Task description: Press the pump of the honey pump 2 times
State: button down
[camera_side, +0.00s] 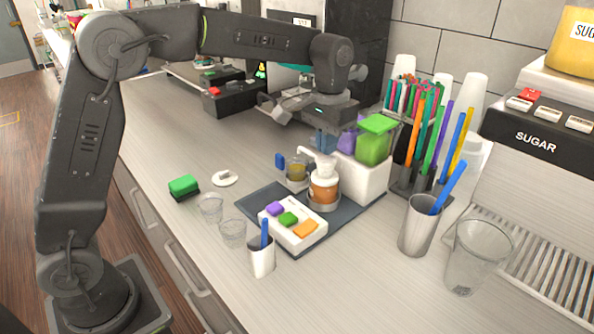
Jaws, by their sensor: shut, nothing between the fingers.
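The honey pump (323,190) stands upright on a dark tray (352,208) in the middle of the counter. It is a clear jar with amber contents and a white pump top with a spout to the left. My gripper (325,141) is shut and empty, pointing down just above the pump top. I cannot tell whether its fingertips touch the pump head. A second jar (297,173) with yellowish contents stands just behind and to the left.
A white box with a green block (375,139) stands close on the right. In front lies a white holder (293,227) with coloured blocks. Clear cups (232,234), a metal cup (418,226) and straws (432,130) stand around.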

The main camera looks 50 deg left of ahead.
aim_at(326, 158)
jog(key=shift+f, duration=1.85)
jog(key=shift+r, duration=0.1)
jog(key=shift+r, duration=2.2)
notch_tip(326, 158, up, 6)
jog(key=shift+f, duration=0.1)
jog(key=shift+s, duration=0.1)
